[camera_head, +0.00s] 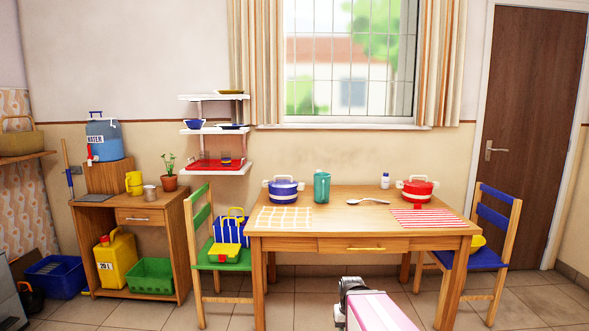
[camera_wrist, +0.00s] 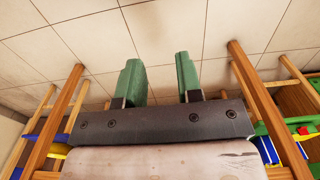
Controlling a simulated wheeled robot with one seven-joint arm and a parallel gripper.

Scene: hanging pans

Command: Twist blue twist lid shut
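A small white bottle (camera_head: 385,182) with a small blue lid (camera_head: 385,174) stands upright at the back of the wooden table (camera_head: 340,224). It is too small to tell how far the lid is turned. A blue pot (camera_head: 283,191) with a lid and a blue water container (camera_head: 104,141) with a blue top also show. My gripper (camera_wrist: 160,82) is in the wrist view, its two green fingers apart with nothing between them. It is over floor tiles, away from the bottle. My arm shows low in front of the table in the head view.
A green cup (camera_head: 321,187), a spoon (camera_head: 367,201) and a red pot (camera_head: 417,190) are on the table, with a yellow checked mat (camera_head: 283,218) and a red striped mat (camera_head: 428,218) near its front. Chairs stand at both ends. The table's middle is clear.

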